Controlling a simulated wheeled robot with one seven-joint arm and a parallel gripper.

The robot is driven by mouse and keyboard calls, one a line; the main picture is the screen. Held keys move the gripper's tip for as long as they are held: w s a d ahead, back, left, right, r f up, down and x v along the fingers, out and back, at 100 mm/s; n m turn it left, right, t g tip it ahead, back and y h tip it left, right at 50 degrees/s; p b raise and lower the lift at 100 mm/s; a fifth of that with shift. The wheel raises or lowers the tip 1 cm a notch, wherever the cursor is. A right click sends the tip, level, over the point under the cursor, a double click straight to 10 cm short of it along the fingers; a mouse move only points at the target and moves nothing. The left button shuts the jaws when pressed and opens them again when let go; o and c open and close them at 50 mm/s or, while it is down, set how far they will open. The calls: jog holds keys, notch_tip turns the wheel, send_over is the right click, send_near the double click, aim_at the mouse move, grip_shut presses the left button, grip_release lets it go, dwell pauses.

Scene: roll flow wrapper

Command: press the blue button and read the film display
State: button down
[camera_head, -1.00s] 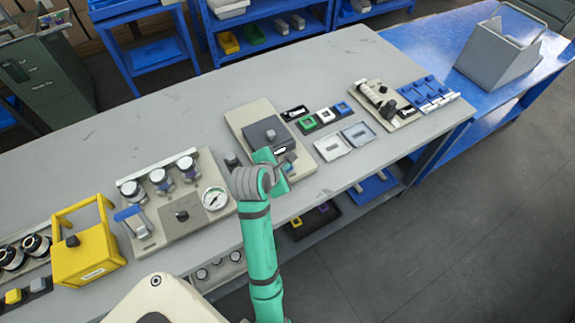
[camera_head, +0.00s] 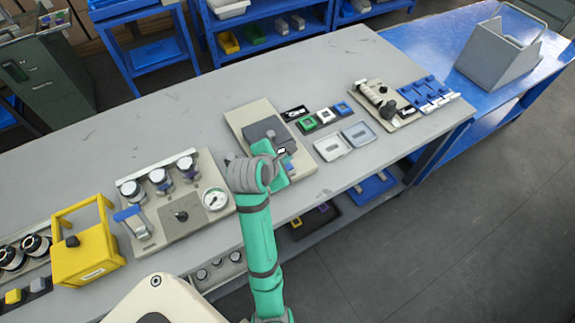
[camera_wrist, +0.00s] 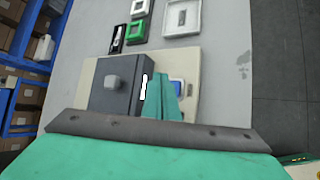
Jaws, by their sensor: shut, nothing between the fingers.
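The blue button (camera_wrist: 176,83) shows in the wrist view as a blue patch in a pale frame on a beige panel (camera_wrist: 188,70). It lies just right of my fingertips and is partly hidden by them. In the head view only a small blue bit of the button (camera_head: 289,167) shows beside my gripper (camera_head: 279,158). In the wrist view my gripper (camera_wrist: 163,84) is shut and empty over the panel; contact with the button cannot be told. A dark grey box (camera_wrist: 113,82) with a knob stands left of the fingers. A small white strip (camera_wrist: 144,87) shows there; no reading is legible.
A gauge panel (camera_head: 180,215) and a yellow frame box (camera_head: 86,258) stand left. Bare bench (camera_head: 180,115) lies behind.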

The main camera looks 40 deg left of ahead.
jog(key=shift+r, duration=1.75)
